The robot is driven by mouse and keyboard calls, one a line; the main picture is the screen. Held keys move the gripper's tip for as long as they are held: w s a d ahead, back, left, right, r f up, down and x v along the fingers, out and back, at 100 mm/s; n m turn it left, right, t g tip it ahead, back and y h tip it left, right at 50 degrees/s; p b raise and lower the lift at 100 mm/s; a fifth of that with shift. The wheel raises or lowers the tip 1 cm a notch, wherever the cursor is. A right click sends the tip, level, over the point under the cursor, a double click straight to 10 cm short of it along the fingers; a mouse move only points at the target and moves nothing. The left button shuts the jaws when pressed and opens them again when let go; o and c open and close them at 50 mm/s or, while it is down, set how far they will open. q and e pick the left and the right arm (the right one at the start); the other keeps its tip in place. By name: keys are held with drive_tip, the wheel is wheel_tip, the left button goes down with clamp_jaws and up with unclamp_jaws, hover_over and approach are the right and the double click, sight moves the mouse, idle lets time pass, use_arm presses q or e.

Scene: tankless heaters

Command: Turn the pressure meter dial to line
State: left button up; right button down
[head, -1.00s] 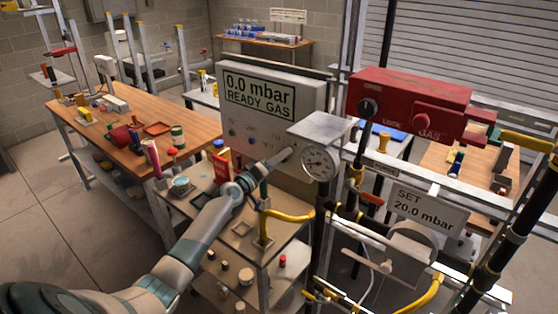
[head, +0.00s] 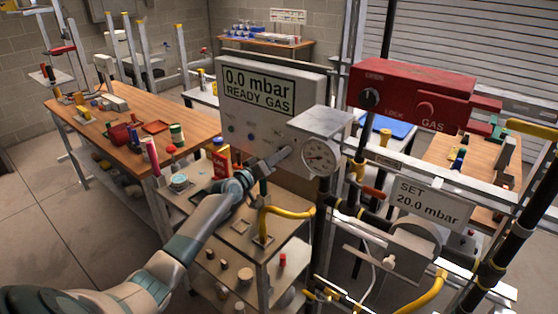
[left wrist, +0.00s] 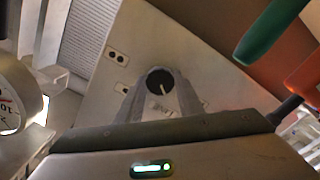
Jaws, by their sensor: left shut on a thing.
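A grey control box (head: 268,105) reads "0.0 mbar READY GAS". The round pressure meter (head: 319,157) with a white face and grey rim is mounted under a metal plate to the right of the box. Part of it shows at the left edge of the left wrist view (left wrist: 12,100). My left gripper (head: 287,153) reaches the lower right of the box front, just left of the meter. In the left wrist view its fingers are shut around a black round knob (left wrist: 159,80) with a white pointer line. In the head view the fingers hide this knob. My right gripper does not show.
A sign (head: 428,202) reads "SET 20.0 mbar". A red gas box (head: 412,98) with knobs hangs at the upper right. Pipes and a yellow handle (head: 288,212) crowd the space near my arm. A wooden workbench (head: 125,130) with tools stands at left.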

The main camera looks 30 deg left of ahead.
use_arm(q)
drive_tip(key=shift+m+b, duration=1.7)
drive_tip(key=shift+m, duration=1.2)
drive_tip(key=o, duration=1.1)
drive_tip(key=shift+c, duration=0.2)
drive_tip(key=shift+s, duration=0.15)
